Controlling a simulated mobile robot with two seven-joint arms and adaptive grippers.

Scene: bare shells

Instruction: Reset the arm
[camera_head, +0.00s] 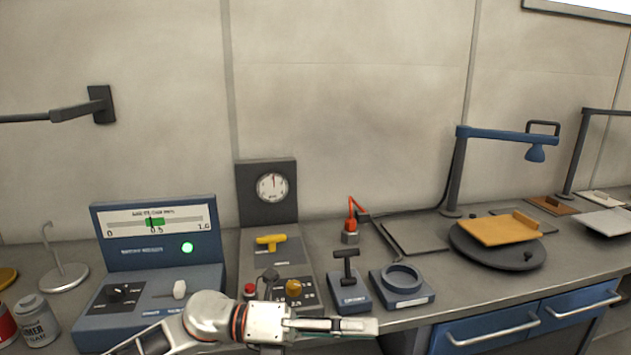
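My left arm comes in from the bottom left, with a rounded silver wrist and an orange ring. My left gripper (352,326) points right, low over the front edge of the bench. Its fingers show nearly edge-on, so I cannot tell whether they are apart; no held object shows. A T-handled lever (345,268) on a blue base stands just behind the fingers. A small orange jointed arm (352,214) on a grey block stands farther back. My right gripper is not in view.
A blue meter console (155,255) with a lit green lamp is at left. A control panel (268,193) with a dial, yellow handle and knobs is behind my wrist. A blue ring holder (403,285) and a turntable with an orange board (497,229) stand to the right. Blue drawers (487,330) are below.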

